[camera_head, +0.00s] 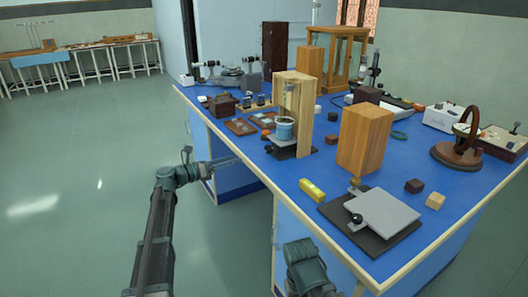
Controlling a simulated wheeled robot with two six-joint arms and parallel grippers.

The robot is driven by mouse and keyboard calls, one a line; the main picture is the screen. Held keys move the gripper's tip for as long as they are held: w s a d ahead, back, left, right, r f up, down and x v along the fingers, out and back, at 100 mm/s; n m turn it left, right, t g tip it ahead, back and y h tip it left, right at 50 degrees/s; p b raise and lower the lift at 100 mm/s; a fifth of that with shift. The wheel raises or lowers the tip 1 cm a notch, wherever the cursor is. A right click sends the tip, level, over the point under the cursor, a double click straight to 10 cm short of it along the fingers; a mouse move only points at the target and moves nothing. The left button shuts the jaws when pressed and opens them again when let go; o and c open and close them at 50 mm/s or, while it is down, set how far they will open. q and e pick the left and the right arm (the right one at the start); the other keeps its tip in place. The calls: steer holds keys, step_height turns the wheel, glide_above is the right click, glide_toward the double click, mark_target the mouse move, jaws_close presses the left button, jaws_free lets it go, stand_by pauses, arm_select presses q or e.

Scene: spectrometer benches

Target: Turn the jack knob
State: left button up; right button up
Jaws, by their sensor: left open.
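A lab jack with a grey top plate (376,212) stands on a black base at the front right of the blue bench. A round black knob (357,218) shows at its left side. A second, smaller jack (290,147) stands farther back by a wooden stand, with a blue-grey vessel (285,128) on it and a small dark knob (268,149) at its left. My left gripper (226,162) is open and empty at the bench's left edge, apart from both knobs. Part of my right arm shows at the bottom, but its gripper does not.
A yellow level (312,190) lies left of the front jack. A tall wooden block (364,138) stands behind it. Small dark and light blocks (435,201) lie to its right. The bench's left edge (240,150) is beside my left gripper. The floor at left is clear.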

mark_target(266, 150)
arm_select(q)
steer(key=x, duration=1.4)
steer(key=shift+c, duration=0.2)
jaws_close()
